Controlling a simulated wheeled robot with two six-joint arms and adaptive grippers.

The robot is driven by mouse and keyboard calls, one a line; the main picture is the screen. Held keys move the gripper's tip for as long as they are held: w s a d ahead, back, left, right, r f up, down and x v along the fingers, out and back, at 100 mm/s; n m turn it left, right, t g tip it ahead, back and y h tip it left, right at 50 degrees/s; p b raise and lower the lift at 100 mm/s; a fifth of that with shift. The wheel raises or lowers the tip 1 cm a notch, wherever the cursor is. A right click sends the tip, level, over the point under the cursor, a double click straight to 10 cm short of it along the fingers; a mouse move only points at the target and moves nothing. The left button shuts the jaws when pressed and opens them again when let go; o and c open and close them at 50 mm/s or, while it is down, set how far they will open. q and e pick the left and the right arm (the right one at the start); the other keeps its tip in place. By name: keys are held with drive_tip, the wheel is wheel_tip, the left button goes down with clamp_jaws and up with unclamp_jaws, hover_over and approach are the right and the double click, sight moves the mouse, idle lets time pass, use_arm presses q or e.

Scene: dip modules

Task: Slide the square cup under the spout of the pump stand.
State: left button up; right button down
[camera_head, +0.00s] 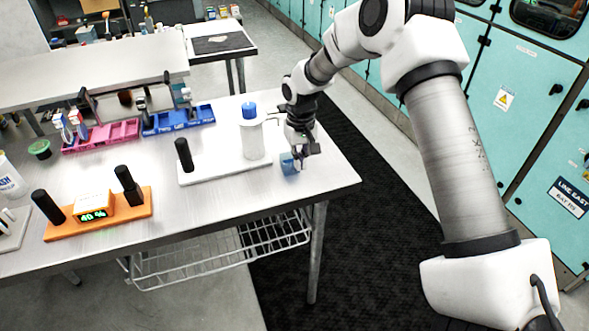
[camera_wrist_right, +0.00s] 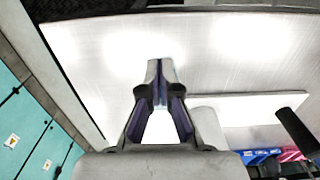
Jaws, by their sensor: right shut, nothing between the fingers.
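The square cup (camera_head: 288,164) is small and blue and sits on the table just right of the pump stand's base. The pump stand has a white cylinder (camera_head: 253,142) with a blue top (camera_head: 249,111) on a white base plate (camera_head: 215,168); its spout (camera_head: 272,121) points right. My right gripper (camera_head: 301,166) is low over the table at the cup's right side, shut and empty; I cannot tell whether it touches the cup. In the right wrist view its fingertips (camera_wrist_right: 160,77) meet, and the cup cannot be made out there. My left gripper is not in view.
A black post (camera_head: 184,155) rises from the base plate's left. An orange board (camera_head: 98,214) with a display is front left. Blue (camera_head: 178,121) and pink (camera_head: 101,137) trays stand behind. The table's right edge is close to my gripper; the front right surface is clear.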

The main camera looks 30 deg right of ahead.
sight(290, 164)
drive_tip(key=f, duration=0.1)
drive_tip(key=f+p, duration=0.1)
drive_tip(key=f, duration=0.1)
drive_tip(key=s+f, duration=0.1)
drive_tip(key=f, duration=0.1)
drive_tip(key=shift+a, duration=0.3)
drive_tip(key=w, duration=0.1)
drive_tip(key=w+p, duration=0.1)
drive_tip(key=w+d, duration=0.1)
drive_tip(key=w, duration=0.1)
drive_tip(key=shift+d+f+p, duration=0.1)
drive_tip(key=shift+f+p, duration=0.3)
drive_tip(key=shift+w, duration=0.2)
